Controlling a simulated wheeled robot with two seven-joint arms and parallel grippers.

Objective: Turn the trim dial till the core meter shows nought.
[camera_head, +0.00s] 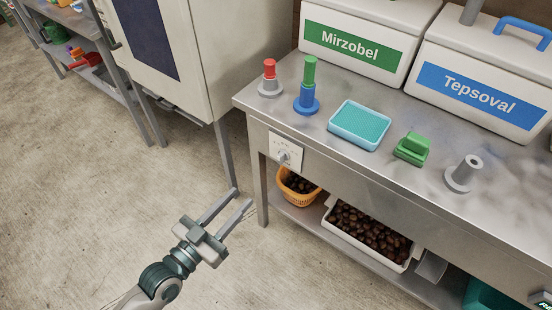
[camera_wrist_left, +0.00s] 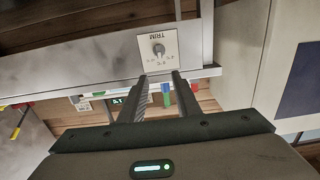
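The trim dial (camera_head: 284,156) is a small grey knob on a white plate on the bench's front face. The left wrist view shows the dial (camera_wrist_left: 158,48) upside down, with the word TRIM and small marks that I cannot read. My left gripper (camera_head: 241,197) is open and empty, below and left of the dial in the head view, apart from it. In the left wrist view its fingers (camera_wrist_left: 160,75) point towards the plate. A small lit display (camera_wrist_left: 118,100) shows there; its digits are too small to read and I cannot tell whether it is the core meter. My right gripper is not in view.
The metal bench (camera_head: 390,170) holds coloured pegs, a light-blue tray (camera_head: 360,125), a green block (camera_head: 412,148) and two labelled boxes. Its lower shelf carries an orange basket (camera_head: 298,196) and a white chestnut crate (camera_head: 340,232). A white cabinet (camera_head: 215,60) stands left. Floor before the bench is clear.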

